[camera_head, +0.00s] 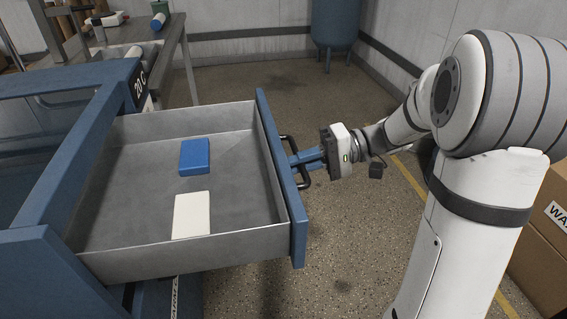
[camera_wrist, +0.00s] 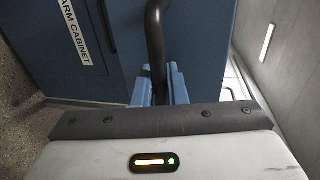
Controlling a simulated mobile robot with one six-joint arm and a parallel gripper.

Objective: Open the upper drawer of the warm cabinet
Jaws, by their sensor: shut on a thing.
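The upper drawer (camera_head: 262,120) of the blue warm cabinet (camera_head: 60,262) is pulled far out to the right. It has grey metal walls and a blue front panel. Inside lie a blue block (camera_head: 194,156) and a white block (camera_head: 191,214), lying flat and apart. My gripper (camera_head: 296,160) is shut on the black bar handle (camera_head: 303,180) on the drawer front. In the wrist view the blue fingers of my gripper (camera_wrist: 160,84) close around the dark handle bar (camera_wrist: 156,45). The cabinet's label (camera_wrist: 78,22) shows at the upper left there.
Cardboard boxes (camera_head: 543,245) stand at the right behind my arm. A blue tank (camera_head: 335,25) stands by the far wall. A metal workbench (camera_head: 160,50) is at the back left. The speckled floor (camera_head: 260,85) beyond the drawer is clear.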

